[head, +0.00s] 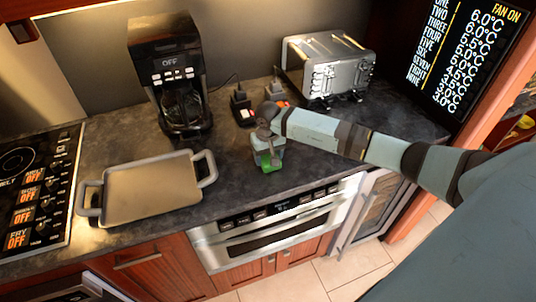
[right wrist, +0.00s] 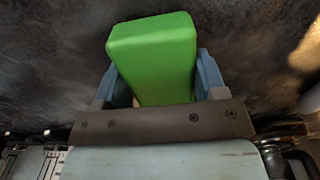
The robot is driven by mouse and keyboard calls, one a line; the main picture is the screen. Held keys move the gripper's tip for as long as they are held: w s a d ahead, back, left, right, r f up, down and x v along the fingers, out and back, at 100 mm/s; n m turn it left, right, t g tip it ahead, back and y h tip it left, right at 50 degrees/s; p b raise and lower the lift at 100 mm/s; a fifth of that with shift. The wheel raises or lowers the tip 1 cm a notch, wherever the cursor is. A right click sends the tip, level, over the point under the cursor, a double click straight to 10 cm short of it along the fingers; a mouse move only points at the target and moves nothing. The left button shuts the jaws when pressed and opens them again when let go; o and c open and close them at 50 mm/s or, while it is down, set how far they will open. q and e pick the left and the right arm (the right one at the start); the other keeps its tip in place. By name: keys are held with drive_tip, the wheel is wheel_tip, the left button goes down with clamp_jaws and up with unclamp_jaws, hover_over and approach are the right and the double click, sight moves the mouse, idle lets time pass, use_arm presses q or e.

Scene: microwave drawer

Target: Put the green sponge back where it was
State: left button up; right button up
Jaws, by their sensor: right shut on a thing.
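The green sponge (right wrist: 152,52) is a bright green block in the right wrist view. It sits between the two blue-grey fingers of my right gripper (right wrist: 155,80), which is shut on it. In the head view, the sponge (head: 268,166) shows below my right gripper (head: 268,152), over the dark counter near its front edge. I cannot tell whether the sponge touches the counter. My left gripper is not in view.
A tray with two handles (head: 150,188) lies on the counter (head: 225,205) at the left. A coffee maker (head: 170,75) and a toaster (head: 328,68) stand behind. Small black items (head: 241,105) stand between them. A stove (head: 35,190) is far left. A microwave drawer (head: 275,232) is below the counter.

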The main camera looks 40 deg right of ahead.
drive_tip(key=shift+f, duration=0.15)
drive_tip(key=shift+f, duration=0.1)
drive_tip(key=shift+f+b, duration=0.15)
drive_tip(key=shift+b, duration=0.2)
drive_tip(key=o, duration=1.3)
drive_tip(key=shift+r, duration=0.25)
